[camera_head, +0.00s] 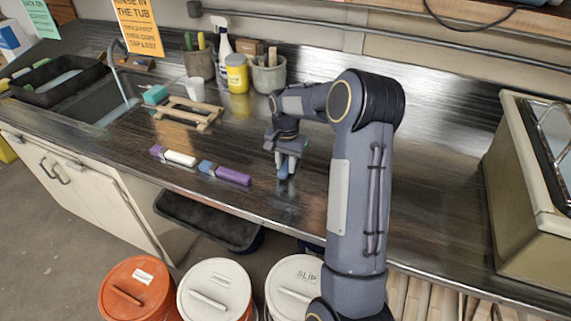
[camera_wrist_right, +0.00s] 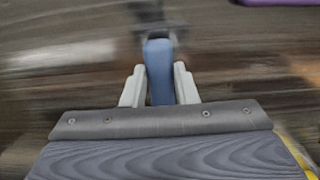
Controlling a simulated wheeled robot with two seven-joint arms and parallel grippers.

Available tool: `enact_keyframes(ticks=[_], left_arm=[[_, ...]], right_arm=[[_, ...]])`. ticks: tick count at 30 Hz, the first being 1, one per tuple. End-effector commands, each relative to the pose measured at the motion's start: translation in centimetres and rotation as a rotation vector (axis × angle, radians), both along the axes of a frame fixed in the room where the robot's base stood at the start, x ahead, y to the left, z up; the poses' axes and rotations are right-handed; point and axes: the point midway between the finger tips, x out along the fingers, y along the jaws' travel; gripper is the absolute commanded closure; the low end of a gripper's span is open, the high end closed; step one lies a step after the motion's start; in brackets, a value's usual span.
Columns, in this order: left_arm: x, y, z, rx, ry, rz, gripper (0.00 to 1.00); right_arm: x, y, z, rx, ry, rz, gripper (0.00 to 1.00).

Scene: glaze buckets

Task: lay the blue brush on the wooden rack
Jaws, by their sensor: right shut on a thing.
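My right gripper (camera_head: 287,160) is above the metal counter, right of the two loose brushes. It is shut on the blue brush (camera_head: 284,170), which shows only as a small blue piece below the fingers. In the right wrist view the brush's blue handle (camera_wrist_right: 160,75) sits between the pale fingertips of the right gripper (camera_wrist_right: 160,88), with a blurred dark end beyond. The wooden rack (camera_head: 207,123) lies on the counter to the left and farther back, near the sink. Its slats look empty. My left gripper is out of view.
A white-handled brush (camera_head: 180,158) and a purple-handled brush (camera_head: 233,176) lie near the front edge. A teal block (camera_head: 155,95), white cup (camera_head: 195,89), yellow jar (camera_head: 237,75) and grey pot (camera_head: 268,77) stand around the rack. Lidded buckets (camera_head: 213,288) stand below.

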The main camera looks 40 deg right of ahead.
Motion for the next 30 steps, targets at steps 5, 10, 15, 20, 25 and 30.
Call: enact_keyframes(ticks=[5, 10, 15, 20, 25, 30], left_arm=[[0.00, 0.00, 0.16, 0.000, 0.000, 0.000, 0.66], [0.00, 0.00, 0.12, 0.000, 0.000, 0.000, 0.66], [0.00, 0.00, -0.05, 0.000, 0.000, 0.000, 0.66], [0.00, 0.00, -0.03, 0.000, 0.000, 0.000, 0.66], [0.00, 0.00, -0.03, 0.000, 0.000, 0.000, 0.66], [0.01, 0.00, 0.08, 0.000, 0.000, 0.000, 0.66]], right_arm=[[-0.03, -0.03, -1.09, -0.001, 0.000, -0.001, 1.00], [-0.01, -0.02, -1.07, -0.001, 0.000, -0.001, 1.00], [-0.01, 0.00, -1.29, -0.001, 0.000, -0.001, 0.69], [-0.01, 0.00, -1.27, -0.001, 0.000, -0.001, 0.52], [-0.01, 0.00, -1.27, -0.001, 0.000, -0.001, 0.52], [0.04, -0.04, -0.66, -0.002, -0.002, -0.001, 0.52]])
